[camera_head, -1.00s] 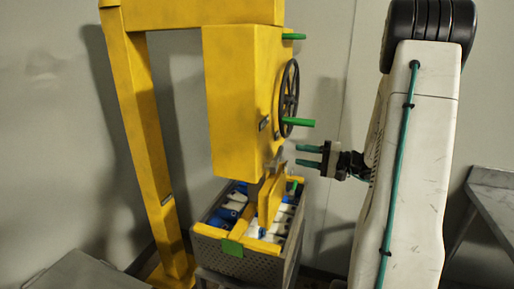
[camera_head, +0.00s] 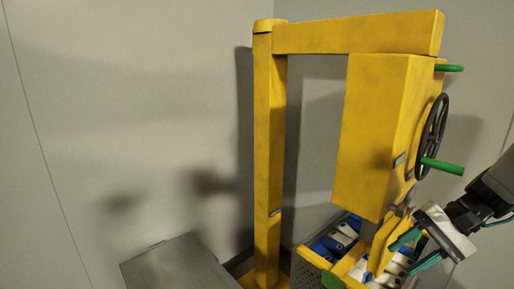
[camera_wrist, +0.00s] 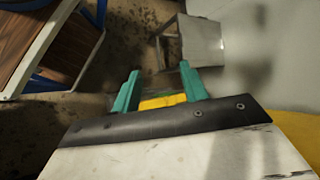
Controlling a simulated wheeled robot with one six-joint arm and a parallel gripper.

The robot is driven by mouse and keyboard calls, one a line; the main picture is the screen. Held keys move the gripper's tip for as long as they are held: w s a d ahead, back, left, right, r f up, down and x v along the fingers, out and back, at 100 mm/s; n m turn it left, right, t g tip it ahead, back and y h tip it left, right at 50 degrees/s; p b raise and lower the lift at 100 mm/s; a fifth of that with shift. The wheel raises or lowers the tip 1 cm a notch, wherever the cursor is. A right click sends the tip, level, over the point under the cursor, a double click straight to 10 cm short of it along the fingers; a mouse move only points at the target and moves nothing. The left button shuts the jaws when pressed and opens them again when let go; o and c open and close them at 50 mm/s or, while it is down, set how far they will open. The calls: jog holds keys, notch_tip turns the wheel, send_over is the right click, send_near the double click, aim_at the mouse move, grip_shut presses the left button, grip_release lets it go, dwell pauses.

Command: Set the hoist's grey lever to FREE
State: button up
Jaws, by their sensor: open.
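The yellow hoist (camera_head: 375,130) hangs from a boom on a post, with a dark handwheel (camera_head: 432,123) and green handles on its right side. Small grey parts show on that side: a plate (camera_head: 400,160) and a piece near the lower edge (camera_head: 408,175). I cannot tell for sure which is the lever, nor its setting. My gripper (camera_head: 412,251) is open, with its teal fingers below and right of the hoist box, in front of the yellow hanging piece. In the wrist view the open fingers (camera_wrist: 159,87) have a yellow strip (camera_wrist: 162,101) between them.
A perforated basket (camera_head: 311,268) with blue and white packs stands under the hoist. A grey surface (camera_head: 180,265) is at the lower left. The yellow post (camera_head: 267,160) stands left of the basket. The wrist view shows a wood-topped table (camera_wrist: 35,40) and a grey stand (camera_wrist: 203,40).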

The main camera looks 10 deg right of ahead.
jog(key=s+a+r+n+h, duration=0.7)
jog(key=s+a+n+h, duration=0.1)
jog(key=s+a+h, duration=0.1)
jog(key=shift+s+a+r, duration=0.3)
jog(key=shift+s+a, duration=0.5)
jog(key=shift+a, duration=0.1)
